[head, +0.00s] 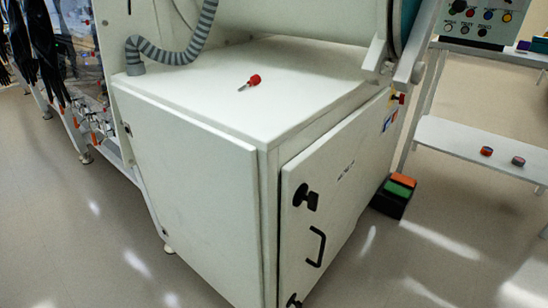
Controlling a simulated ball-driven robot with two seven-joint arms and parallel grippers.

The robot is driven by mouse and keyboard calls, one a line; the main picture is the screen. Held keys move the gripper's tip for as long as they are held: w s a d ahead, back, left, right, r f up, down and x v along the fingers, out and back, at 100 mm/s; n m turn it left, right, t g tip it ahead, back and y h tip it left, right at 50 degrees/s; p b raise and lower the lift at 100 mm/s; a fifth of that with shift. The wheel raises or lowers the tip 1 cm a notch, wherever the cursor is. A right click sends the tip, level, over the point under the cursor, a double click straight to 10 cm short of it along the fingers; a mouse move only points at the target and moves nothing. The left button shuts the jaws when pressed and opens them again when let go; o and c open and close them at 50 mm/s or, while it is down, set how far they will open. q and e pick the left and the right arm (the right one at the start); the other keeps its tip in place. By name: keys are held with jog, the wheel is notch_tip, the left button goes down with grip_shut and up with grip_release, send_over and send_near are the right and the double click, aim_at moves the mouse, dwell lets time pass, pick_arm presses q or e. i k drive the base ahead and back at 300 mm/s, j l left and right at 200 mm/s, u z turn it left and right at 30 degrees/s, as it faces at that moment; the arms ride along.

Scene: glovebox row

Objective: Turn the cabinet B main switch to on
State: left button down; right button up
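A white cabinet (195,165) fills the middle of the head view, its door (335,200) shut and facing right. The door has a black rotary latch (305,196), a black bar handle (316,246) and a second black latch (293,300) at the bottom edge. A small red knob on yellow (399,98) sits at the far upper edge of the door side. It may be the main switch; its position is too small to tell. The small lettering on the door is unreadable, so I cannot tell whether this is cabinet B. Neither gripper is in view.
A small red-handled tool (250,82) lies on the cabinet top. A grey hose (180,55) rises behind it. A control panel (478,20) and a white shelf (465,140) with two small round items stand right. A green-and-orange-topped pedal box (394,195) is on the otherwise clear floor.

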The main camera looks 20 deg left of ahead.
aim_at(402, 97)
jog(key=i+l, duration=0.3)
jog(key=l, duration=0.15)
jog(key=i+l+z, duration=0.1)
jog(key=i+l, duration=0.2)
jog(key=l, duration=0.15)
